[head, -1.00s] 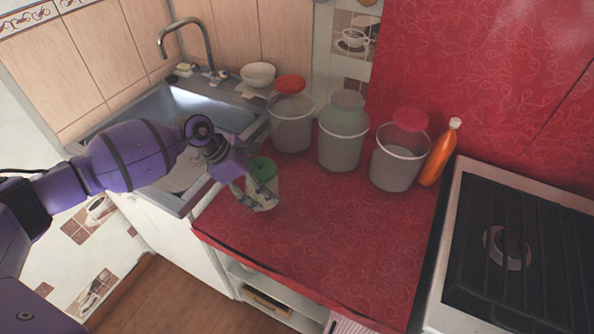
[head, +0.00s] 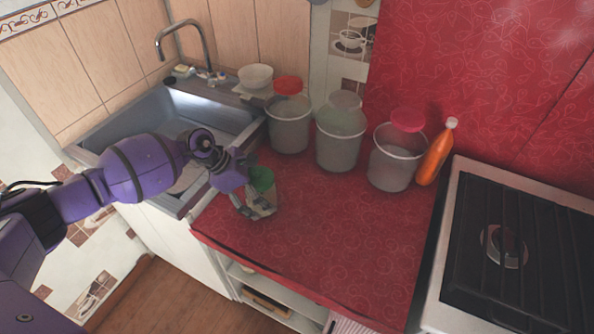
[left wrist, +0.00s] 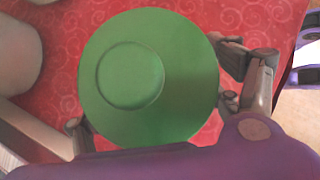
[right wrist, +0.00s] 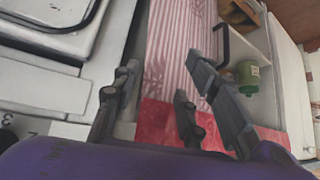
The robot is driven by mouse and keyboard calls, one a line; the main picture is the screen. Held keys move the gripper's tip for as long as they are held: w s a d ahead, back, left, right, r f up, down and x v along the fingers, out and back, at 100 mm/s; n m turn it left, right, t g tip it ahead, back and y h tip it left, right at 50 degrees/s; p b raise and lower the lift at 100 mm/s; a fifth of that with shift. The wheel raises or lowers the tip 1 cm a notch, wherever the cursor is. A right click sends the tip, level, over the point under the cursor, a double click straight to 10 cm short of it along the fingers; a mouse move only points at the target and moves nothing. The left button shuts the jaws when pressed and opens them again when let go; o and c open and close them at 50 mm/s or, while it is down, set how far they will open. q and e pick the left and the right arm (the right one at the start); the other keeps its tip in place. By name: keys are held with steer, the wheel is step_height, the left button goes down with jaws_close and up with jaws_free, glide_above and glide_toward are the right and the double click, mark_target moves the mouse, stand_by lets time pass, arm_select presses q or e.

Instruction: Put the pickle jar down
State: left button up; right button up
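The pickle jar (head: 264,197) has a green lid and stands upright at the left part of the red counter, near the sink. My left gripper (head: 254,208) has its fingers on both sides of the jar, shut on it. In the left wrist view the round green lid (left wrist: 130,75) fills the middle, with a finger close to its edge on each side. The jar's base is partly hidden by the fingers; I cannot tell whether it touches the counter. My right gripper (right wrist: 158,98) is open and empty in the right wrist view.
Several lidded buckets, including a middle one (head: 340,150), line the counter's back. An orange bottle (head: 437,152) stands beside the stove (head: 500,240). The sink (head: 160,125) is on the left. The counter's front and middle (head: 320,235) are clear. A green container (right wrist: 248,76) sits on a shelf.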

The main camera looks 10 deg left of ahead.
stand_by(0.3)
arm_select(q)
steer(key=shift+a+r, duration=0.15)
steer(key=shift+r, duration=0.15)
steer(key=v, duration=1.1)
steer(key=shift+r, duration=0.3)
steer(key=shift+r, duration=0.1)
